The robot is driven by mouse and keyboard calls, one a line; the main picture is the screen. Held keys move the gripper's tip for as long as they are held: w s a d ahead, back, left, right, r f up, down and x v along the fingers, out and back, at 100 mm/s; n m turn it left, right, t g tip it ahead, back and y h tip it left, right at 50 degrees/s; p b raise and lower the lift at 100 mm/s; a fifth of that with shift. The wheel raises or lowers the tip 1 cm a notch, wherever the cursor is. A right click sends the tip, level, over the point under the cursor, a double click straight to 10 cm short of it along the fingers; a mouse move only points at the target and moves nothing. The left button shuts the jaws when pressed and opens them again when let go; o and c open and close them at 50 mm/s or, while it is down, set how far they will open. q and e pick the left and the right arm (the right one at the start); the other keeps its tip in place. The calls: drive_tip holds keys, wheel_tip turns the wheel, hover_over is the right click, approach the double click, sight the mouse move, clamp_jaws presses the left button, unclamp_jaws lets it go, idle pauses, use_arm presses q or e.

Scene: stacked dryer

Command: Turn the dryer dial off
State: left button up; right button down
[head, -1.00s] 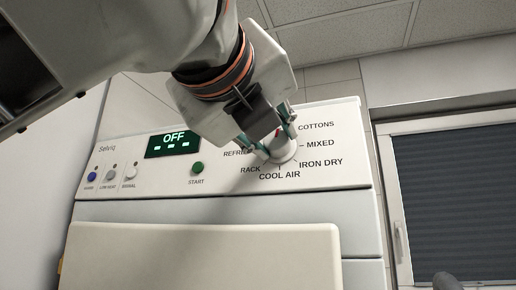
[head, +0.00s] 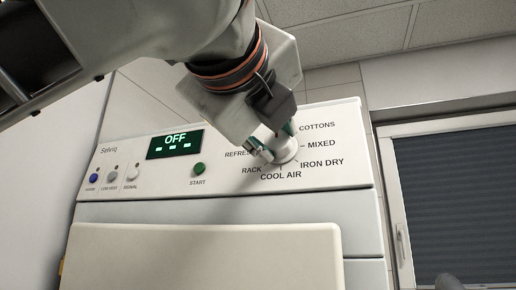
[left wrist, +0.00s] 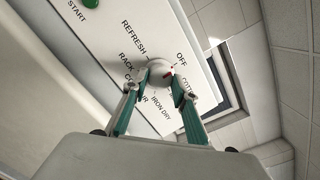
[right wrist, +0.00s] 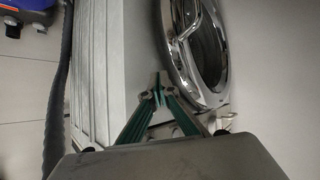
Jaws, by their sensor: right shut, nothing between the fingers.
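The white round dryer dial (head: 285,151) is on the right of the control panel, ringed by printed labels. The display (head: 174,143) reads OFF. My left gripper (head: 275,142) is at the dial, one finger on each side, and partly covers it. In the left wrist view the dial (left wrist: 157,67) sits between the two fingertips, with a small red mark by the right-hand fingertip. Whether both fingers press on it cannot be told. My right gripper (right wrist: 160,90) is shut and empty, low beside a chrome-rimmed round door (right wrist: 213,75).
The green start button (head: 198,169) and several small buttons (head: 133,173) lie left of the dial. A window with a dark blind (head: 455,195) is at the right. A dark hose (right wrist: 58,90) and a blue object (right wrist: 30,15) show in the right wrist view.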

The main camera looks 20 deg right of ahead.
use_arm(q)
drive_tip(key=o, duration=0.3)
drive_tip(key=shift+o, duration=0.2)
drive_tip(key=v, duration=0.7)
drive_tip(key=shift+s+a, duration=0.15)
